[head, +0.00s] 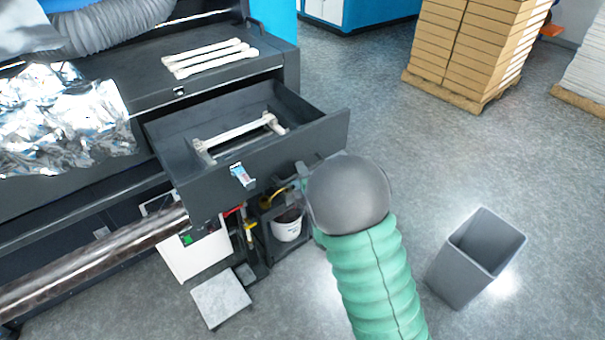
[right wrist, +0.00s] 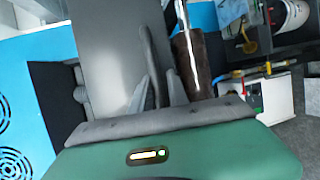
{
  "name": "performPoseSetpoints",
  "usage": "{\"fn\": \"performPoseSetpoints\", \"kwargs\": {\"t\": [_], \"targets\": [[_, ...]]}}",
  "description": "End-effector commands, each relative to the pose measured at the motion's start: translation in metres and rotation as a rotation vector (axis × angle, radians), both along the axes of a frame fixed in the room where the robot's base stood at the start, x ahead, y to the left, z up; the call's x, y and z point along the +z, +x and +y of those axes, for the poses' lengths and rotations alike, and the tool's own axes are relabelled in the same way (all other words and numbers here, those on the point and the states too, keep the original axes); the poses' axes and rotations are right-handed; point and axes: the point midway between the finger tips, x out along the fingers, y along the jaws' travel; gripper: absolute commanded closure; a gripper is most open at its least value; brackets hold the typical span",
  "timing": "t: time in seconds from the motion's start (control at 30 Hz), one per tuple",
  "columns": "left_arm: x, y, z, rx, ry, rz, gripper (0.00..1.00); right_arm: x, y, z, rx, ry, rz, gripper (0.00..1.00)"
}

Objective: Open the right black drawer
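The black drawer (head: 305,140) stands pulled out of the dark machine cabinet, its inside showing from above. White bar-shaped parts (head: 235,132) lie in it, and a small label (head: 242,175) is on its front. My right gripper (head: 303,175) is at the right part of the drawer's front, largely hidden by my grey wrist. In the right wrist view its two fingers (right wrist: 157,85) stand on either side of a thin dark bar, perhaps the handle, before a dark panel (right wrist: 110,50). Whether they press on it is unclear. My left gripper is not in view.
White bars (head: 210,57) lie on the cabinet top, beside crumpled silver foil (head: 60,115). A long roll (head: 90,262) runs along the lower left. A grey bin (head: 475,258) stands on the floor at right. Stacked boxes (head: 470,45) are behind; the floor between is clear.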

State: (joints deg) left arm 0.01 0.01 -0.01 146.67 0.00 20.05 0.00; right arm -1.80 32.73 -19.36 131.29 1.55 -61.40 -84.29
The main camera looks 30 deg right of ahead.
Motion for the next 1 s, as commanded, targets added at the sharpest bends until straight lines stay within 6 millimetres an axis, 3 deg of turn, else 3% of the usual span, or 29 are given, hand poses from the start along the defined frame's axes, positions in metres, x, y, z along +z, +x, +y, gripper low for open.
{"fn": "performPoseSetpoints", "kwargs": {"t": [0.33, 0.63, 0.7, 1.0], "targets": [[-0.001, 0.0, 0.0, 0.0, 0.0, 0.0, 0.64, 0.003, -0.004, -0.001, -0.005, -0.002, -0.005, 0.78], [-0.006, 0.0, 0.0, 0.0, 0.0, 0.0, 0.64, 0.014, -0.056, 0.017, -0.004, 0.0, -0.005, 0.78], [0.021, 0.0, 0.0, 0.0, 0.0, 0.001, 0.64, 0.021, -0.058, 0.017, -0.006, -0.002, 0.003, 0.78], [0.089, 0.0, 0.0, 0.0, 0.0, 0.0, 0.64, 0.029, -0.082, 0.025, -0.004, -0.002, 0.007, 0.78]]}}
